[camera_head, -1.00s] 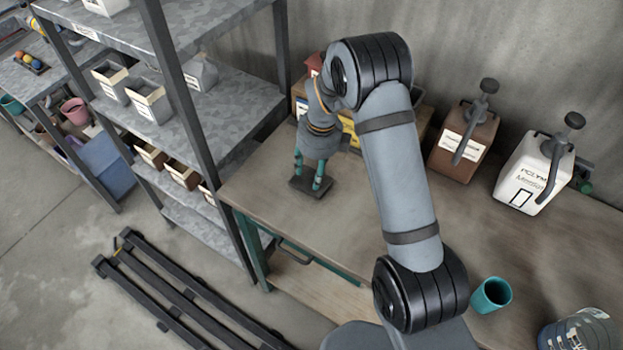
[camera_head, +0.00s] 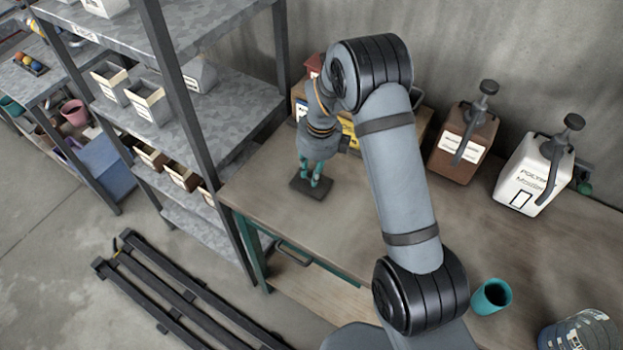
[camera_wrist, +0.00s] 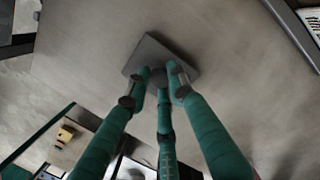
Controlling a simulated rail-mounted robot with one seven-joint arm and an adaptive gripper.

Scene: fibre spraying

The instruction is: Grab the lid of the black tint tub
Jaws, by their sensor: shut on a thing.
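A dark flat square lid (camera_head: 314,187) is at the table's left part in the head view. In the wrist view the lid (camera_wrist: 180,56) lies ahead of the fingers, with a rounded dark knob (camera_wrist: 158,76) at its middle. My gripper (camera_head: 316,176) points down over it. Its teal fingers, also in the wrist view (camera_wrist: 160,78), are closed around the knob. I cannot make out a tub beneath the lid, or whether the lid rests on anything.
The wooden table (camera_head: 262,185) is bare around the lid. Boxes stand behind my arm by the wall. A brown jug (camera_head: 463,148) and white jug (camera_head: 530,180) stand right, with a teal cup (camera_head: 491,296) nearer. A metal shelf rack (camera_head: 215,115) stands close left.

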